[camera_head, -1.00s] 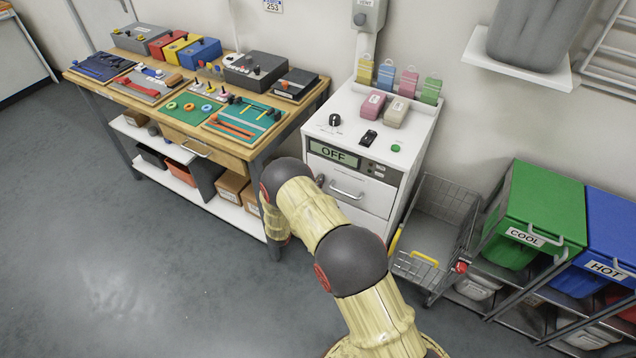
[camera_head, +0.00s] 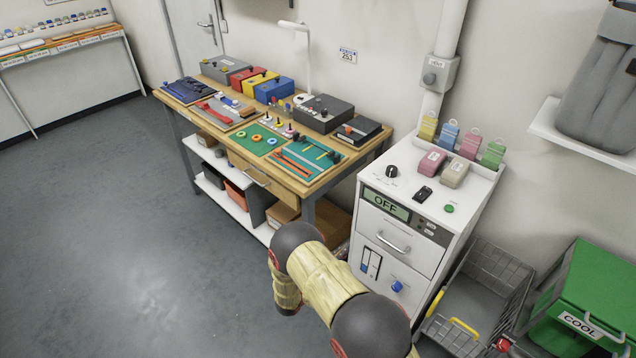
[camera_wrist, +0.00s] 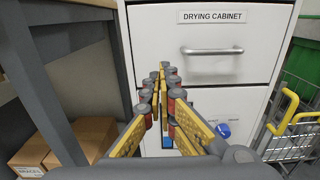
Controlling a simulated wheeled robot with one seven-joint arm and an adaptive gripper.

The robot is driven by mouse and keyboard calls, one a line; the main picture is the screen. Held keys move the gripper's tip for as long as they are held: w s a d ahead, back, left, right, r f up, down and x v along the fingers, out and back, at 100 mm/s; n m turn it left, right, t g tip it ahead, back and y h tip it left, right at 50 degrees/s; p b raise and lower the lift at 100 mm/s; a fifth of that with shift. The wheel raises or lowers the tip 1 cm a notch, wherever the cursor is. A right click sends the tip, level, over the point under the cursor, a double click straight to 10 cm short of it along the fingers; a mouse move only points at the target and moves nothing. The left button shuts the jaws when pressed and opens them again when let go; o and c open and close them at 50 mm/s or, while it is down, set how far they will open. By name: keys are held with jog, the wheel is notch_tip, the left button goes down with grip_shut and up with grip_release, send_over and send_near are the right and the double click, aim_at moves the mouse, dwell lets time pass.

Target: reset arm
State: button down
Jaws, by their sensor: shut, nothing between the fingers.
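My gripper (camera_wrist: 163,75) shows in the wrist view with its fingers shut together and nothing between them. It points at the front of the white drying cabinet (camera_wrist: 258,45), below the drawer handle (camera_wrist: 211,51). I cannot tell whether the fingertips touch the cabinet front. In the head view my arm comes up from the bottom edge and bends down in front of the cabinet (camera_head: 448,225); the gripper itself is hidden there. The cabinet's display (camera_head: 386,204) reads OFF.
A wooden workbench (camera_head: 283,184) with several trays and boxes stands left of the cabinet. A wire cart (camera_head: 487,275) and a green COOL bin (camera_head: 606,290) stand to its right. Cardboard boxes (camera_wrist: 92,137) lie low beside the gripper. The grey floor (camera_head: 110,200) at left is open.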

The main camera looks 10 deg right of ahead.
jog(key=s+d+f+m+g, duration=0.3)
jog(key=s+d+f+g, duration=0.15)
jog(key=s, duration=0.45)
jog(key=s+r+m+g+y, duration=0.1)
jog(key=s+r+m+g, duration=0.55)
jog(key=s, duration=0.25)
jog(key=s+a+r+m+y, duration=0.3)
jog(key=s+r+m+y, duration=0.15)
jog(key=r, duration=0.35)
jog(key=s+a+r+m+y, duration=0.3)
jog(key=s+r+m, duration=0.15)
jog(key=r, duration=0.35)
jog(key=s+a+r+m+y, duration=0.4)
jog(key=s+r, duration=0.1)
jog(key=r, duration=0.3)
jog(key=s+r+m+t+y, duration=0.1)
jog(key=s+r+t, duration=0.1)
jog(key=r, duration=0.5)
jog(key=s+d+r+m+t+y, duration=0.1)
jog(key=r+t, duration=0.3)
jog(key=r, duration=0.4)
jog(key=shift+s+d+r+m, duration=0.25)
jog(key=shift+s+r+m, duration=0.1)
jog(key=shift+s, duration=0.45)
